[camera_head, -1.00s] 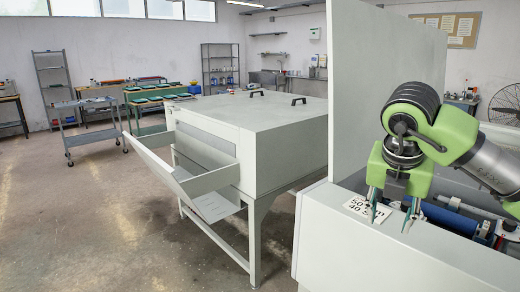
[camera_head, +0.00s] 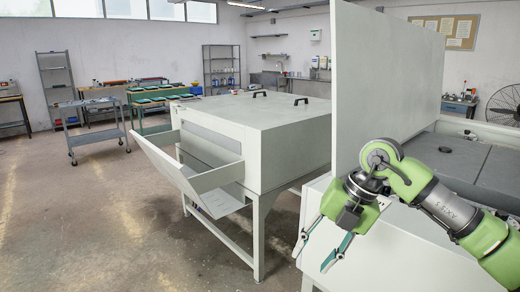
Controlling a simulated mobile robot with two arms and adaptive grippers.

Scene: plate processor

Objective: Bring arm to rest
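My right arm, green and grey, comes in from the right edge. Its gripper (camera_head: 311,262) points down and to the left, in front of the white machine body at right. The two thin fingers are spread apart with nothing between them, so it is open and empty. My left gripper is not in view.
A large white plate processor (camera_head: 262,125) with a sloping front tray (camera_head: 185,170) stands left of the gripper. A tall white panel (camera_head: 385,85) rises behind my arm. A cart (camera_head: 95,125) and shelves stand further back. The floor at left is clear.

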